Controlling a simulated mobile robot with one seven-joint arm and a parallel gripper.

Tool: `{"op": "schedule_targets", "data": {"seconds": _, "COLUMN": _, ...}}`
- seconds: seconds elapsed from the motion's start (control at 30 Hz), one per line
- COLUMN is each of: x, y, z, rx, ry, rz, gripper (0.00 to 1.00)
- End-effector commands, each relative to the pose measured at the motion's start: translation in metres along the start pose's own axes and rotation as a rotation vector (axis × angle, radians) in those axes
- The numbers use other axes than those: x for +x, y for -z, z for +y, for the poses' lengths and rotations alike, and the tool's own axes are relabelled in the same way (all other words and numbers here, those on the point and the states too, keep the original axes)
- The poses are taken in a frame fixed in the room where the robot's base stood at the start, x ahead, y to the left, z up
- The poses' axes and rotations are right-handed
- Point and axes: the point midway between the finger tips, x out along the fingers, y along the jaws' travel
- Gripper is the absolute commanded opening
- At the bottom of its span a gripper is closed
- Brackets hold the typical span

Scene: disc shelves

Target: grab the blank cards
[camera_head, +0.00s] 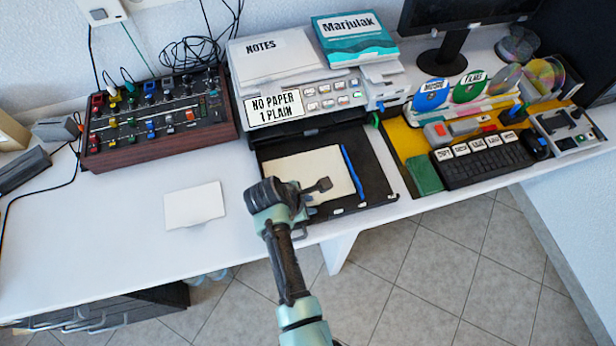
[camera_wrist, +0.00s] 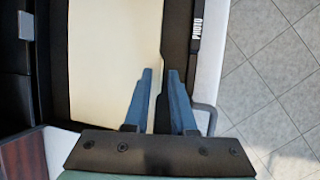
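A flat white blank card or stack (camera_head: 194,205) lies on the white desk, left of my gripper in the head view. A larger cream blank sheet or stack (camera_head: 310,172) lies in the black tray in front of the printer; it also shows in the wrist view (camera_wrist: 112,60). I cannot tell which of these the task calls the blank cards. My gripper (camera_head: 322,186) is over the front part of the tray. In the wrist view its two blue-grey fingers (camera_wrist: 160,74) are apart with nothing between them, by the cream sheet's edge. Contact cannot be told.
The black tray (camera_head: 378,175) holds a blue strip (camera_head: 353,175). Behind it stands the printer (camera_head: 315,103) with papers and a book on top. A mixer (camera_head: 158,125) is at the left, a keyboard (camera_head: 483,160) and discs at the right. The desk's front left is clear.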

Motion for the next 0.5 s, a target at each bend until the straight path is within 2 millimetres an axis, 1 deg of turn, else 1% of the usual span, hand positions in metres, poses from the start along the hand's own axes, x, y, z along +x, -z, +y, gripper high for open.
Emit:
{"op": "schedule_targets", "data": {"seconds": 0.1, "x": -0.0004, "y": -0.0001, "z": 0.0002, "rx": 0.0, "ry": 0.0, "rz": 0.0, "gripper": 0.24}}
{"op": "schedule_targets", "data": {"seconds": 0.13, "x": -0.0004, "y": -0.0001, "z": 0.0002, "rx": 0.0, "ry": 0.0, "rz": 0.0, "gripper": 0.2}}
{"op": "schedule_targets", "data": {"seconds": 0.23, "x": -0.0005, "y": -0.0001, "z": 0.0002, "rx": 0.0, "ry": 0.0, "rz": 0.0, "gripper": 0.02}}
{"op": "schedule_targets", "data": {"seconds": 0.27, "x": -0.0005, "y": 0.0, "z": 0.0002, "rx": 0.0, "ry": 0.0, "rz": 0.0, "gripper": 0.0}}
{"op": "schedule_targets", "data": {"seconds": 0.5, "x": -0.0006, "y": 0.0, "z": 0.0, "rx": 0.0, "ry": 0.0, "rz": 0.0, "gripper": 0.0}}
